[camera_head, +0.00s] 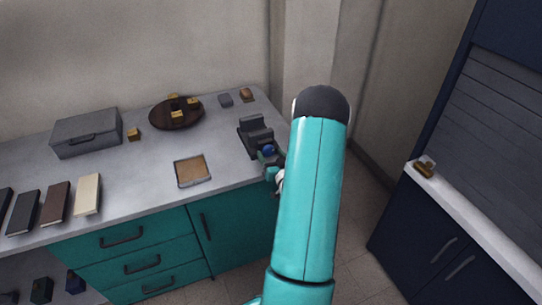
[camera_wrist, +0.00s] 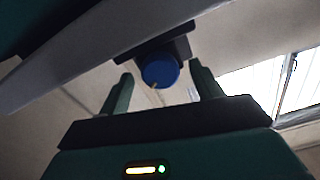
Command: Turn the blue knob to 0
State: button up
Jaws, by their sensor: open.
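The blue knob (camera_wrist: 160,71) shows in the wrist view as a round blue disc with a small pale mark at its lower edge. It sits on a dark device under a pale edge. My gripper (camera_wrist: 162,85) is open, with one green finger on each side of the knob; I cannot tell whether they touch it. In the head view, the blue knob (camera_head: 267,151) is small, on the front of the dark grey device (camera_head: 256,135) at the counter's right end. My gripper is mostly hidden there behind my teal arm. The scale numbers are not readable.
The grey counter (camera_head: 140,180) holds a grey case (camera_head: 86,134), a round brown tray (camera_head: 160,121) with small blocks, a framed brown square (camera_head: 192,171) and several books (camera_head: 88,194). A dark blue cabinet (camera_head: 440,240) stands right, with floor between.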

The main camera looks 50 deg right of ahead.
jog(key=shift+w+d, duration=0.15)
jog(key=shift+w, duration=0.05)
jog(key=shift+c, duration=0.3)
jog(key=c, duration=0.9)
jog(key=shift+c, duration=0.2)
jog(key=n, duration=1.1)
jog(key=shift+s+f, duration=0.1)
